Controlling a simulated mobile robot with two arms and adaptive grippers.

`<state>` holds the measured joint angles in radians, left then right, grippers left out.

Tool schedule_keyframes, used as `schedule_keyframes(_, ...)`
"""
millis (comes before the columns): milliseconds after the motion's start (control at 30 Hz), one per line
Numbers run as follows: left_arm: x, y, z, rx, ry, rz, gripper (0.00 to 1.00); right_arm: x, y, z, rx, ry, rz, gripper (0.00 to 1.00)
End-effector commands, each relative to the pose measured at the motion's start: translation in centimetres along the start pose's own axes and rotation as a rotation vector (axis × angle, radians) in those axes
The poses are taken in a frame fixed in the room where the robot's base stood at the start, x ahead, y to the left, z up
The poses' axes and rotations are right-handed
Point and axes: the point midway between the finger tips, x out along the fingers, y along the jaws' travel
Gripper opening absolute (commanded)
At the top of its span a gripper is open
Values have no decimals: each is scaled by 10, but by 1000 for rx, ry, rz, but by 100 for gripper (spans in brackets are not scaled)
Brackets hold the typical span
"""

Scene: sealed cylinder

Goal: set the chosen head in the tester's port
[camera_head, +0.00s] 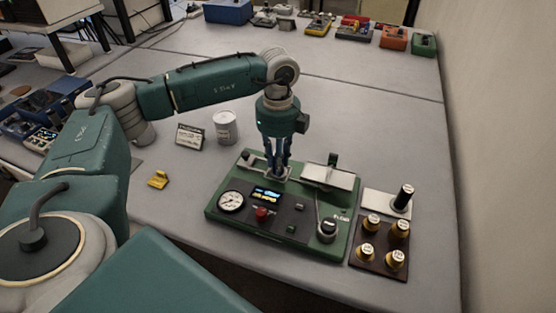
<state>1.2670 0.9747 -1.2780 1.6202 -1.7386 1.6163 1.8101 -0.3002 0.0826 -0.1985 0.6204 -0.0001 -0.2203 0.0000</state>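The green tester (285,217) stands on the grey table, with a round gauge, a small lit display, a red button and a black knob on its top. Several brass-coloured heads with pale tops, one of them here (395,258), stand on a dark tray (378,246) to the right of the tester. My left gripper (277,172) points straight down over the back left part of the tester, its fingertips at or just above a small metal fitting there. The fingers hide the port area, and I cannot tell whether anything is between them. My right gripper is not in view.
A black upright handle (403,196) stands on a white plate behind the tray. A white can (225,127), a small sign card (190,136) and a yellow piece (158,180) are left of the tester. Several coloured boxes line the far edge. The table's middle back is clear.

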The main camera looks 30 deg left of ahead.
Motion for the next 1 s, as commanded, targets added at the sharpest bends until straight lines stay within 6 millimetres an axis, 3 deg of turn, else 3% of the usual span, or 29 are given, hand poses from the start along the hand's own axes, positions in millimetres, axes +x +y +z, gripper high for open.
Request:
schedule_keyframes(100, 0, 0, 0, 0, 0, 1, 43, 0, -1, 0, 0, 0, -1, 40)
schedule_keyframes(500, -9, -1, 0, 0, -1, -3, 43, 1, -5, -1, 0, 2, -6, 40)
schedule_keyframes(1000, -105, -1, 0, 1, -1, -3, 43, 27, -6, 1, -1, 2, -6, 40)
